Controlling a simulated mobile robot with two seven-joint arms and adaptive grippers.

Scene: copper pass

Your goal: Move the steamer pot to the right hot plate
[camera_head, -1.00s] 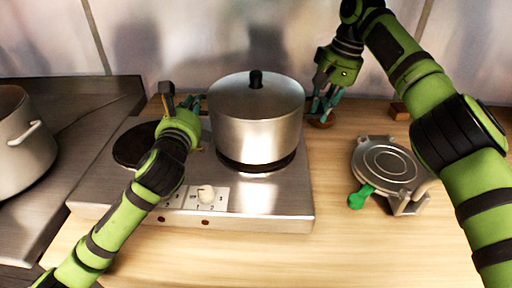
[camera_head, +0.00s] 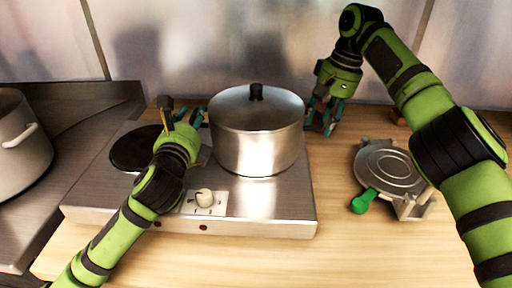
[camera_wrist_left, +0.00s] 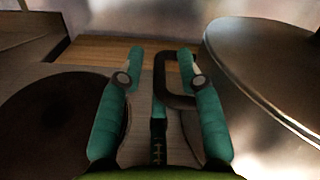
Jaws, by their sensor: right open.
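The steamer pot (camera_head: 257,140), shiny steel with a lid and black knob, stands upright over the right side of the double hot plate (camera_head: 262,205); the right plate is hidden beneath it. The left plate (camera_head: 133,150) is dark and bare. My left gripper (camera_head: 184,115) is at the pot's left side. In the left wrist view its fingers (camera_wrist_left: 160,110) are spread, with the dark handle loop (camera_wrist_left: 177,78) beside and partly behind the right finger. My right gripper (camera_head: 322,117) is open just right of the pot; the right handle cannot be made out.
A second pot (camera_head: 20,150) stands at the far left on a metal surface. A round metal press with a green handle (camera_head: 390,168) lies on the wooden counter at right. A small brown block (camera_head: 398,114) is behind it. The front counter is clear.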

